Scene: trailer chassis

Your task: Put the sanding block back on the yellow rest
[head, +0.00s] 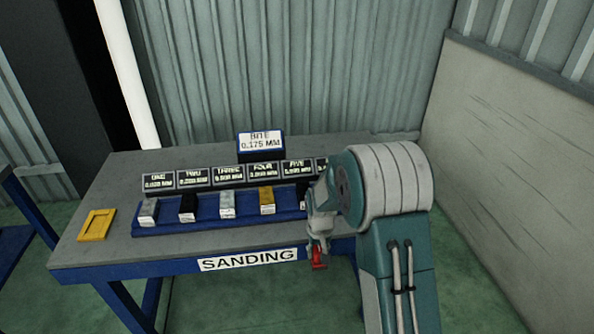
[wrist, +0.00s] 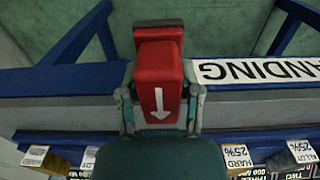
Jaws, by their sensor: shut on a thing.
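The sanding block is a red block (wrist: 160,75) with a white arrow on its face. My gripper (wrist: 162,100) is shut on it, one finger on each side, in the wrist view. In the head view my gripper (head: 318,248) points down by the table's front edge, with the red block (head: 319,260) below it, right of the SANDING sign. The yellow rest (head: 91,238) is a flat square frame at the left end of the table, with nothing on it. It is well to the left of my gripper and is not in the wrist view.
The grey table (head: 190,251) has a blue front edge. A blue tray (head: 180,226) with several small sample blocks lies between the rest and my arm. Labelled plates (head: 194,179) and a "BITE 0.175 MM" sign (head: 260,142) stand behind it. A pale panel (head: 510,150) stands at right.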

